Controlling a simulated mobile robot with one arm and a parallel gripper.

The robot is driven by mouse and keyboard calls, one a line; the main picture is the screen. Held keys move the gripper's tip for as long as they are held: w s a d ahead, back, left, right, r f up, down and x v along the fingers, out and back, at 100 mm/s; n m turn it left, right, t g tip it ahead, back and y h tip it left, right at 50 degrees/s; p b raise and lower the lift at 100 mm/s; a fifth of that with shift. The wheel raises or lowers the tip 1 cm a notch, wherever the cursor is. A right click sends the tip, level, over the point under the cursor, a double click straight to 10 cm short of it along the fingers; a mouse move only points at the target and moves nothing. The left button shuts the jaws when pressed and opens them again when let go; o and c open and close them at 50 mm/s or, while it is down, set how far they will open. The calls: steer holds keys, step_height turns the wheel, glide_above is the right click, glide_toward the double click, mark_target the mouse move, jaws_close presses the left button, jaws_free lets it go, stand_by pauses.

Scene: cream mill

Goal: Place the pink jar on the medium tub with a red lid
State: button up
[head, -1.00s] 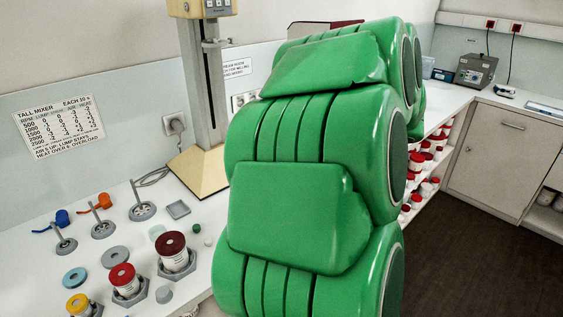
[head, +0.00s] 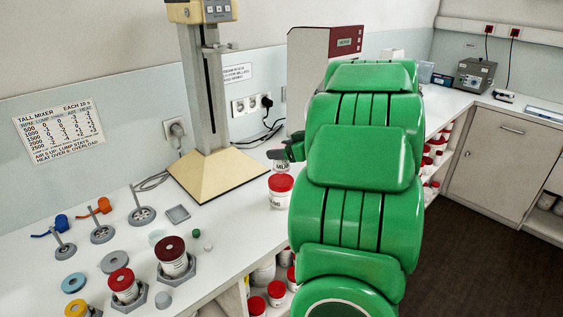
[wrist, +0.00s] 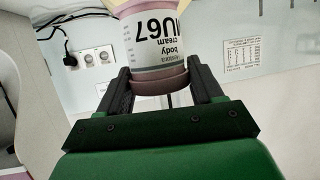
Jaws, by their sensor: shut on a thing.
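My gripper (wrist: 158,78) is shut on the pink jar (wrist: 157,42), with one dark finger on each side near its mauve-pink lid. The wrist view is upside down, so the label reads inverted and the jar's base runs off the top edge. In the head view, the dark fingers (head: 284,151) show left of my green arm, with part of the jar (head: 282,167) below them. The white tub with a red lid (head: 281,184) stands on the bench directly below the jar in the picture. I cannot tell whether the jar touches the lid.
A tall mixer with a cream base (head: 215,176) stands behind and left. A white and dark-red machine (head: 310,70) stands farther back. Several lidded jars and mixing tools cover the bench's left part. Shelves below hold red-lidded tubs. My arm hides part of the bench.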

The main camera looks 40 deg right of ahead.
mark_target(284, 161)
steer(key=shift+w+d+f, duration=0.3)
steer(key=shift+w+f, duration=0.1)
steer(key=shift+f, duration=0.2)
steer(key=shift+w+d+f, duration=0.25)
steer(key=shift+w+f, duration=0.15)
steer(key=shift+f, duration=1.65)
steer(key=o, duration=1.1)
steer(key=shift+f, duration=0.1)
steer(key=shift+s+d+r, duration=0.15)
steer(key=shift+s+r, duration=0.2)
steer(key=shift+s, duration=0.2)
steer(key=shift+v, duration=5.45)
steer(key=shift+r, duration=0.1)
